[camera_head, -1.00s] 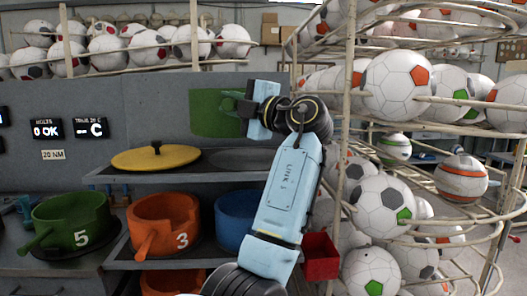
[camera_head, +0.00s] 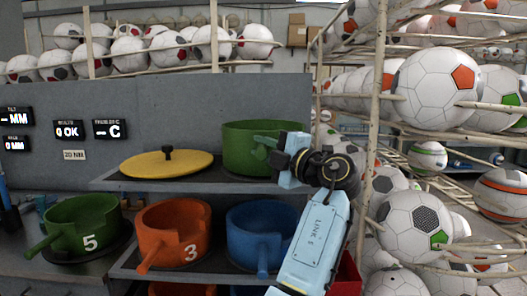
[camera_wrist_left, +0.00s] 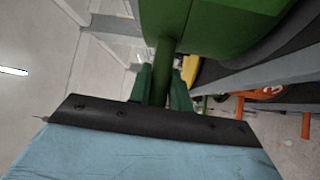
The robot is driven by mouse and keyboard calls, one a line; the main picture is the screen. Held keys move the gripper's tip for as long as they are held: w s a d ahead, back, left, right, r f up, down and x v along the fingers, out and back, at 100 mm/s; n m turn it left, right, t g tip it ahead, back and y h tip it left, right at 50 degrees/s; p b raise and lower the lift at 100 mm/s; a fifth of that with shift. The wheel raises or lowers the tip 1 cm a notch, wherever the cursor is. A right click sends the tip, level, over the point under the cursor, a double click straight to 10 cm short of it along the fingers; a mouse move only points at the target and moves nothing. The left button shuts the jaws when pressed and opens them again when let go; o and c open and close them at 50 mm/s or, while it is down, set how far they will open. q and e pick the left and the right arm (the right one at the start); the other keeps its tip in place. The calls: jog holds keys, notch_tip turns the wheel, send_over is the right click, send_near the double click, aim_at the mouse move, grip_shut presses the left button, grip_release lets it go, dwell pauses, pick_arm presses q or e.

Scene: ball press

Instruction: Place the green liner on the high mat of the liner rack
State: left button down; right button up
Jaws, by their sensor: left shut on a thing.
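The green liner (camera_head: 252,145) is a round pot, upright at the right end of the rack's top shelf. In the left wrist view the liner (camera_wrist_left: 215,28) fills the top, with its handle pointing at me. My left gripper (camera_head: 278,157) is shut on the handle; its fingers (camera_wrist_left: 163,88) flank the handle in the wrist view. The liner covers the mat that lay bare on that part of the shelf; a dark mat edge (camera_wrist_left: 275,45) shows under it in the wrist view. I cannot tell whether the liner's base touches the mat. My right gripper is not in view.
A yellow lid (camera_head: 165,165) lies left of the liner on the top shelf (camera_head: 108,183). Below are an orange pot marked 3 (camera_head: 172,232) and a blue pot (camera_head: 262,235). A green pot marked 5 (camera_head: 85,228) stands at left. A ball rack (camera_head: 375,110) stands close at right.

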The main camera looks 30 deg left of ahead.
pick_arm(q)
jog(key=shift+f, duration=0.25)
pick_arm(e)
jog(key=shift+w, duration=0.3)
pick_arm(q)
jog(key=shift+f, duration=0.1)
jog(key=c, duration=1.4)
grip_release()
jog(key=shift+c, duration=0.2)
jog(key=shift+o, duration=0.7)
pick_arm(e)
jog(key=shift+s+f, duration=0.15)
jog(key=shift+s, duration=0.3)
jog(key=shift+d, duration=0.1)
